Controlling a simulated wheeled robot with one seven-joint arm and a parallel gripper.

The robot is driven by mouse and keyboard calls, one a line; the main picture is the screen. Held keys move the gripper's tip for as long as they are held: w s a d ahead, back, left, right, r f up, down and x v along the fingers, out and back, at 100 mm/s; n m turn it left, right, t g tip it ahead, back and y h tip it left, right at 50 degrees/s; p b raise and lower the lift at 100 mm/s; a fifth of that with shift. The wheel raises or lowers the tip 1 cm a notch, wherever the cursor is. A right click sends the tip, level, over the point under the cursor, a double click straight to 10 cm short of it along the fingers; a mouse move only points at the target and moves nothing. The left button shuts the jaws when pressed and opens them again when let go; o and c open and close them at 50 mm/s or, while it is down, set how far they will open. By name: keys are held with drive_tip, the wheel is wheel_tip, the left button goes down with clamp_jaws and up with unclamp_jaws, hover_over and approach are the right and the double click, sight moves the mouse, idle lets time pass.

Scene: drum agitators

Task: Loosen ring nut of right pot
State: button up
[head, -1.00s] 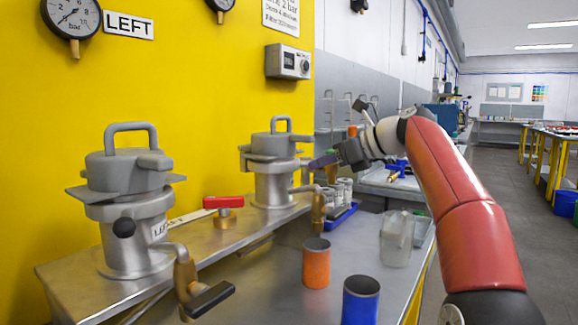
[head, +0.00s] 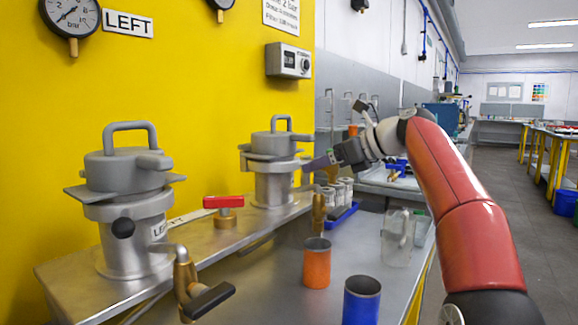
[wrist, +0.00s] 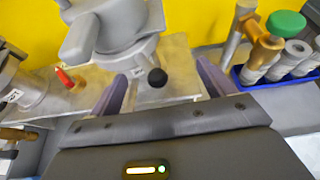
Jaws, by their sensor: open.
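The right pot (head: 272,190) is a grey metal vessel with a lid and loop handle, on the steel shelf by the yellow wall. In the wrist view its collar (wrist: 130,58) carries a black ball knob (wrist: 157,77), which I take for the ring nut's handle. My gripper (head: 318,162) is to the right of the pot in the head view. In the wrist view its two purple fingers (wrist: 162,85) are spread apart, with the knob showing between them. The fingers look empty; I cannot tell whether they touch the knob.
The left pot (head: 127,205) stands nearer on the same shelf, with a red-handled valve (head: 224,203) between the pots. An orange cup (head: 316,264), a blue cup (head: 361,300) and a clear jug (head: 397,240) stand on the bench. A blue tray (wrist: 250,83) holds several grey containers.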

drive_tip(key=v, duration=0.7)
idle(0.6)
